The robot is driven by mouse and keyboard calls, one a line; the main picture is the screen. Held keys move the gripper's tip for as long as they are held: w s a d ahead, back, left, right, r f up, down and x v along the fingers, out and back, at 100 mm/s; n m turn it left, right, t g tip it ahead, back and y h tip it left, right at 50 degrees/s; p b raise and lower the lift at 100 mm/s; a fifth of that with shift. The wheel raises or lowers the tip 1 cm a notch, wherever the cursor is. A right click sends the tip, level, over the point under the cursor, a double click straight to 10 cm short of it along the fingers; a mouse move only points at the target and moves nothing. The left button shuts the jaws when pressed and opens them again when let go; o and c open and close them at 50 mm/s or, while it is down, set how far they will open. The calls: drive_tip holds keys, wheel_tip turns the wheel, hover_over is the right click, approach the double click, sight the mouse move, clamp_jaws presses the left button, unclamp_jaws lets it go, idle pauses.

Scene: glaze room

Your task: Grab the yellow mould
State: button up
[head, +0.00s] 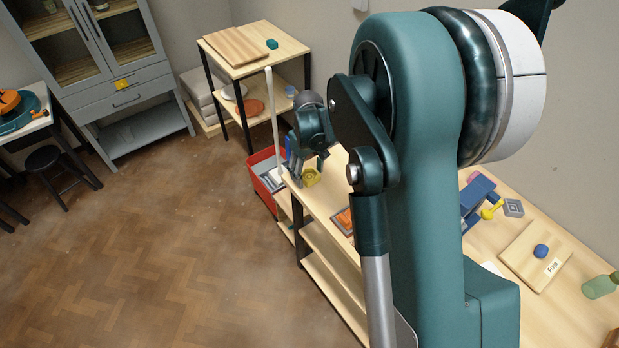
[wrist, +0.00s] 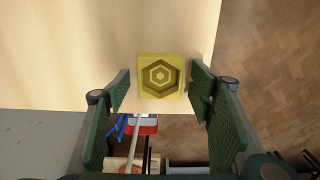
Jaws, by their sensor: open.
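The yellow mould (wrist: 160,92) is a small square block with a hexagonal hollow. In the wrist view it lies near the edge of a pale wooden top, between and just beyond my open fingers. It also shows in the head view (head: 311,177) at the far end of the wooden shelf unit (head: 328,202). My gripper (wrist: 160,100) is open and empty, with one green-padded finger on each side of the mould. In the head view my gripper (head: 298,168) is above and beside the mould, at its left. I cannot tell how high the fingers are above the wood.
A red bin (head: 262,181) with a pale pole stands on the floor beyond the shelf end. A grey tray with an orange piece (head: 345,218) lies farther along the top. A shelf stand (head: 253,90) is behind. Wood around the mould is clear.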

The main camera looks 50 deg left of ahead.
sight(308, 176)
drive_tip(key=shift+c, duration=0.5)
drive_tip(key=c, duration=0.9)
drive_tip(key=shift+r, duration=0.1)
drive_tip(key=shift+r, duration=4.9)
